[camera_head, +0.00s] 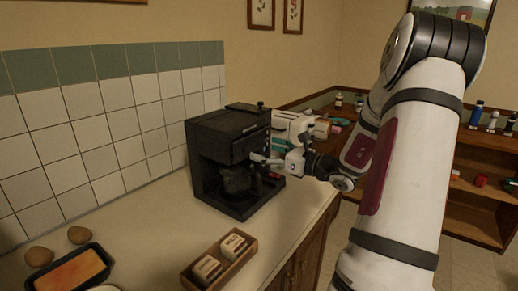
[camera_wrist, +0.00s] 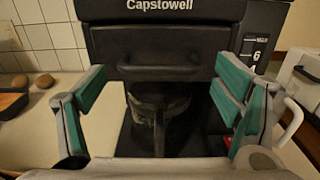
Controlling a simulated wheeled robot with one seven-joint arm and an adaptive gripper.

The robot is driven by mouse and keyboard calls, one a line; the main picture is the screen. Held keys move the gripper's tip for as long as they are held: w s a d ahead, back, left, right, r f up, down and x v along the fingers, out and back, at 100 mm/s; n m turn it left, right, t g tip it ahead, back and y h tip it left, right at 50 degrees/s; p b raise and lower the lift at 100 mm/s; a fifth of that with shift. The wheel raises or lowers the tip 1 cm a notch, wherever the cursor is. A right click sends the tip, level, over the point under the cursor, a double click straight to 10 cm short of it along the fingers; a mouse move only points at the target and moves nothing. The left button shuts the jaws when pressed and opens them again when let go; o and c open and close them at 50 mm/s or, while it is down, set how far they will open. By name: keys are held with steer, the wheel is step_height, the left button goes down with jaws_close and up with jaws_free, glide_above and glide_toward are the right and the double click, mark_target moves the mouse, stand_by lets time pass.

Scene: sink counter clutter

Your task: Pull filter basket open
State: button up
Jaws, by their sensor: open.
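A black coffee maker (camera_head: 228,150) stands on the counter near the tiled wall. In the wrist view its front panel (camera_wrist: 165,40) fills the top and carries the word "Capstowell". The filter basket's dark bar handle (camera_wrist: 160,70) runs across the front below the name, and the basket looks shut. A dark glass carafe (camera_head: 240,181) sits beneath it; its handle (camera_wrist: 159,130) faces my gripper. My gripper (camera_wrist: 161,98) is open, its teal-padded fingers spread left and right of the bar handle with nothing between them. In the head view my gripper (camera_head: 262,159) is at the machine's front.
A wooden box with two blocks (camera_head: 220,260) stands on the counter in front. A dark tray (camera_head: 72,270) and two brown eggs (camera_head: 60,246) lie at the lower left. A white appliance (camera_head: 291,124) stands behind the coffee maker.

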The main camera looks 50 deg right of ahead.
steer(key=shift+w+a, duration=0.2)
steer(key=shift+w, duration=1.25)
steer(key=shift+s, duration=0.1)
steer(key=c, duration=1.4)
steer(key=s+p, duration=0.1)
steer(key=s, duration=0.2)
steer(key=s+d+p, duration=0.1)
steer(key=s+p, duration=0.1)
steer(key=s, duration=0.2)
steer(key=s+p, duration=0.1)
steer(key=s, duration=0.3)
steer(key=shift+d, duration=0.35)
steer(key=o, duration=1.4)
steer(key=shift+r, duration=0.1)
steer(key=s+d, duration=0.1)
steer(key=s, duration=1)
steer(key=shift+s+d, duration=0.2)
steer(key=shift+s, duration=0.2)
